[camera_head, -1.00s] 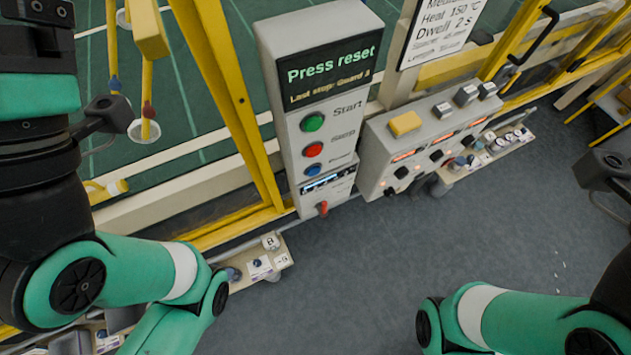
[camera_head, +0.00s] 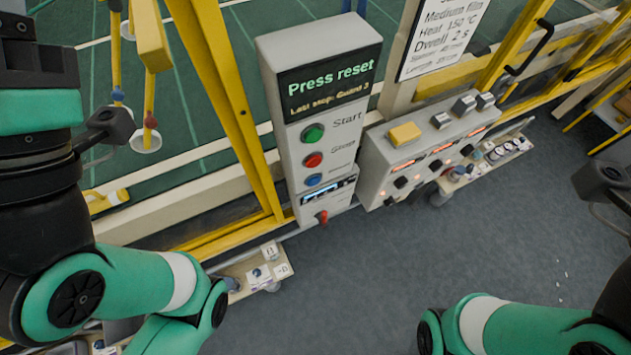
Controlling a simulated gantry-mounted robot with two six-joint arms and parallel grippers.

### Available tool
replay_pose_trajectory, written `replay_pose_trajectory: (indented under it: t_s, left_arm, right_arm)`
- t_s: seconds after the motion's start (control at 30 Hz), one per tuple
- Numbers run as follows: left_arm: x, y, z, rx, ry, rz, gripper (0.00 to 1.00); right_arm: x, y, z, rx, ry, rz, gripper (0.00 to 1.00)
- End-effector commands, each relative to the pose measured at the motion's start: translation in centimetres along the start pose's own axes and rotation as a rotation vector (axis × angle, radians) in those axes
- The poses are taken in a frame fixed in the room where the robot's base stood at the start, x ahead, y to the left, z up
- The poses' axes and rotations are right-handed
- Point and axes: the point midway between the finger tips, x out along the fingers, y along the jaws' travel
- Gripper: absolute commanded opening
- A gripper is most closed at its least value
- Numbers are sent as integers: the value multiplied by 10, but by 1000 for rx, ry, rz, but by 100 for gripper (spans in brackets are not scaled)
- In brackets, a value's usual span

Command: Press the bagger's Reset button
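The bagger's control box (camera_head: 287,104) is a tall grey panel in the middle of the head view. Its dark screen (camera_head: 330,85) reads "Press reset" and "Last stop: Guard 3". Below it sit a green button (camera_head: 313,133) labelled Start, a red button (camera_head: 313,160) with a blurred label like Stop, and a blue button (camera_head: 313,180) whose label is too small to read. A red switch (camera_head: 322,216) is at the bottom. My green and black arms show at lower left and lower right. Neither gripper's fingertips can be seen.
Right of the panel is a grey box (camera_head: 376,160) with a yellow block (camera_head: 404,134), knobs and lit displays. A white sign (camera_head: 440,35) hangs above it. Yellow frame posts (camera_head: 225,100) stand to the left. Small shelves (camera_head: 262,271) sit low down.

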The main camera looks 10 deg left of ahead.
Motion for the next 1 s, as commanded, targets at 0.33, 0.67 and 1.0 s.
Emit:
replay_pose_trajectory:
  t_s: [0.33, 0.67, 1.0]
  left_arm:
    - [0, 0, 0, 0, 0, 0, 0]
    - [0, 0, 0, 0, 0, 0, 0]
    - [0, 0, 0, 0, 0, 0, 0]
  right_arm:
    - [0, 0, 0, 0, 0, 0, 0]
    - [0, 0, 0, 0, 0, 0, 0]
    - [0, 0, 0, 0, 0, 0, 0]
